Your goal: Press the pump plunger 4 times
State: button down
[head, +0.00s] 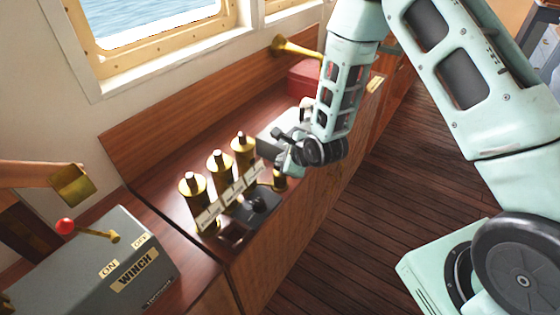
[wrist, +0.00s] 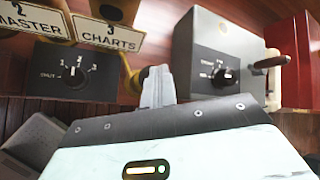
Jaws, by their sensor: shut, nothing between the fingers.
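My gripper (head: 290,165) is shut and empty, pointing down over the console. A small brass post (head: 279,183) stands right below it, probably the pump; its top is hidden by the gripper. In the wrist view, my closed fingers (wrist: 157,86) cover most of a brass part (wrist: 131,78) behind them. I cannot tell whether the fingertips touch it or how far down the plunger is.
Three brass cylinders with white tops (head: 221,172) stand left of the gripper, with label plates. A black selector dial (wrist: 76,70) is in front of them. A grey box with a dial (wrist: 212,55) and a red box (wrist: 298,50) stand beyond. A winch box (head: 95,262) is nearest.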

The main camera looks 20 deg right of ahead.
jog(key=shift+f+b, duration=0.5)
jog(key=shift+f, duration=0.15)
dwell(0.3)
jog(key=shift+r, duration=0.1)
jog(key=shift+r+p, duration=1.3)
jog(key=shift+r, duration=0.55)
jog(key=shift+r, duration=0.15)
notch_tip(320, 180, up, 5)
jog(key=p, duration=0.3)
